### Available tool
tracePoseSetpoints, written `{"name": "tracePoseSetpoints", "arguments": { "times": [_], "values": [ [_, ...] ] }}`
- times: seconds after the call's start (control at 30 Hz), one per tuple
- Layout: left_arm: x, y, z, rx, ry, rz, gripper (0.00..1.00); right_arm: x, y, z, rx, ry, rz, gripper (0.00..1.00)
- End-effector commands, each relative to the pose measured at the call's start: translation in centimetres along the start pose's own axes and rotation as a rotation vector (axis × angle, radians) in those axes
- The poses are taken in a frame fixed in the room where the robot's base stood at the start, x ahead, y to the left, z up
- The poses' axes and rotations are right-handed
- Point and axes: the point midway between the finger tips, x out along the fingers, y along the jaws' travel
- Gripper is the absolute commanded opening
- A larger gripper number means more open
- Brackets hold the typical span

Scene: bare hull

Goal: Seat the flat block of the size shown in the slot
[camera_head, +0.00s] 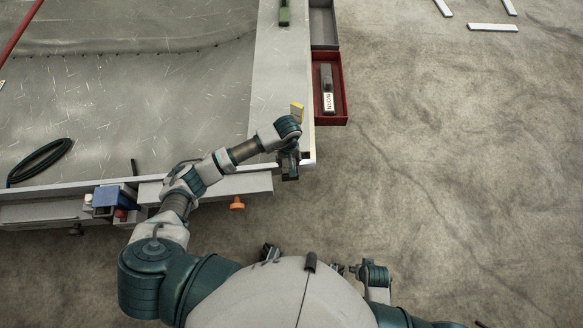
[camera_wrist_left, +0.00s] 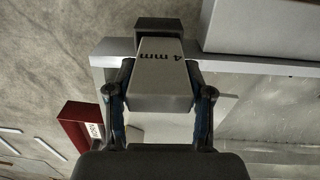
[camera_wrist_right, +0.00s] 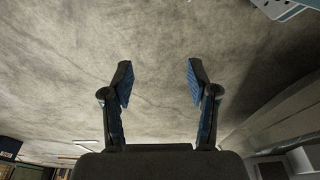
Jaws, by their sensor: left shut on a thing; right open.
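My left gripper (camera_head: 290,158) is at the near right corner of the metal worktop (camera_head: 280,75). In the left wrist view it is shut on a grey flat block (camera_wrist_left: 160,68) marked "4 mm", with a dark end piece (camera_wrist_left: 158,26). The worktop's pale edge passes behind this block. I cannot tell whether they touch. A dark spot (camera_head: 306,155) shows at the worktop corner beside the gripper; I cannot tell if it is the slot. My right gripper (camera_wrist_right: 159,82) is open and empty, with only floor beyond its fingers.
A red tray (camera_head: 343,112) on the worktop's right side holds a labelled dark block (camera_head: 327,80). A grey tray (camera_head: 322,42) is beyond it. A black cable (camera_head: 40,160) lies left. The floor at right is mostly clear.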

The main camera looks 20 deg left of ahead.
Motion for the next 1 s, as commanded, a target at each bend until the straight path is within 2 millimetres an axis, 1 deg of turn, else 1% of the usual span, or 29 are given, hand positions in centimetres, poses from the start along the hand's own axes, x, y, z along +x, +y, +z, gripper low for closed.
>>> {"name": "tracePoseSetpoints", "arguments": {
  "times": [0.03,0.17,0.27,0.4,0.73,0.77,0.8,0.83,0.87,1.0],
  "values": [
    [0.7,0.1,0.1,0.0,-0.002,0.0,0.07,-0.1,0.1,0.0,0.0,0.001,0.0,0.59],
    [1.6,0.2,0.0,0.0,0.0,0.001,0.07,-0.5,0.2,-0.1,0.001,0.002,-0.001,0.59],
    [2.9,0.1,0.1,0.0,-0.002,-0.001,0.07,-0.7,0.2,-0.2,0.001,0.001,-0.001,0.59],
    [4.9,0.1,0.1,0.0,-0.002,-0.001,0.07,-1.6,0.2,-0.5,0.002,0.006,0.0,0.59],
    [5.1,0.1,0.0,0.002,0.001,-0.001,0.07,-1.8,0.2,-0.6,0.002,0.004,0.0,0.59],
    [5.1,0.1,0.0,0.002,0.001,-0.001,0.56,-2.0,0.2,-0.7,0.002,0.005,0.0,0.59],
    [5.1,0.1,0.0,0.002,0.001,-0.001,0.66,-2.0,0.2,-0.7,0.002,0.005,0.0,0.59],
    [5.0,0.1,0.0,0.002,0.001,-0.001,0.74,-2.0,0.2,-0.7,0.002,0.005,0.0,0.59],
    [5.0,0.1,0.0,0.001,0.001,-0.001,0.77,-1.9,0.2,-0.7,0.002,0.004,0.0,0.59],
    [5.0,0.1,0.0,0.001,0.001,-0.001,0.77,-1.9,0.2,-0.6,0.003,0.003,0.0,0.59]
  ]
}}
